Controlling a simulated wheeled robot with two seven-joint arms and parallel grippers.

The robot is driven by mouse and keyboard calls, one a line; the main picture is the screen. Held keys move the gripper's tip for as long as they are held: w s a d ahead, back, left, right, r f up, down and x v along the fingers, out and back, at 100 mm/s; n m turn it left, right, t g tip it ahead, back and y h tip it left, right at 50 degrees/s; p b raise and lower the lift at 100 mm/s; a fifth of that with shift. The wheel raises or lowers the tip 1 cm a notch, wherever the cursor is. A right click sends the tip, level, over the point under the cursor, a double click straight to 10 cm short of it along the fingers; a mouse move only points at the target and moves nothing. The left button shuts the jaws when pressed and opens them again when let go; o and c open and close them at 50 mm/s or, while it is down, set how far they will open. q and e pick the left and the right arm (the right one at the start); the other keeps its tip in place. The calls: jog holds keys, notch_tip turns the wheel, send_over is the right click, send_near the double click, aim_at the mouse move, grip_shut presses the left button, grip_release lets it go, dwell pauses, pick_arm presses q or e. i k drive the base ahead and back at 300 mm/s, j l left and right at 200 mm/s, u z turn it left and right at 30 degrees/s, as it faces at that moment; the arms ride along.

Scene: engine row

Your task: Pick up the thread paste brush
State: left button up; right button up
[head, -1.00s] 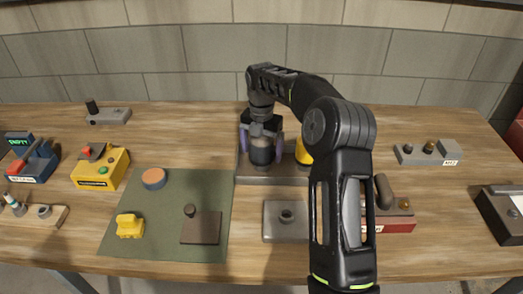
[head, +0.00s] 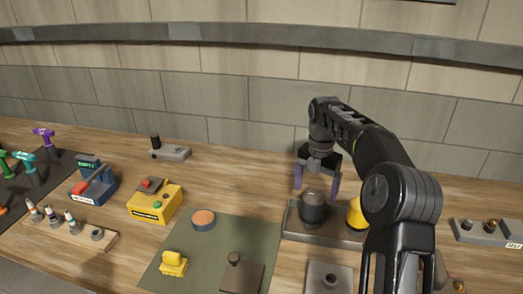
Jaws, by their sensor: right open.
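I cannot tell for sure which thing is the thread paste brush. A wooden rack (head: 82,237) at the lower left holds small upright items with pale bodies and dark or coloured bands, one of them teal (head: 72,222); they are too small to name surely. My right gripper (head: 317,187) points down, its two purple fingers spread. It is just above a dark grey cylinder (head: 312,208) standing in a grey tray (head: 298,233), and nothing shows between the fingers. My left gripper is not in view.
A yellow cylinder (head: 355,216) stands in the tray, partly behind my right arm. A green mat (head: 205,255) holds a yellow block (head: 173,263), an orange-topped disc (head: 203,219) and a brown block. A yellow box (head: 155,205) and a blue device (head: 95,187) stand left. Bare table lies behind the mat.

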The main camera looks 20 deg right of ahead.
aim_at(172, 264)
jog(key=k+j, duration=0.15)
jog(key=j, duration=0.25)
jog(key=k+j, duration=0.15)
jog(key=j, duration=0.25)
jog(key=k+j, duration=0.15)
jog(key=j, duration=0.2)
jog(key=k+j, duration=0.15)
jog(key=j, duration=0.25)
jog(key=k+j, duration=0.15)
jog(key=j, duration=0.25)
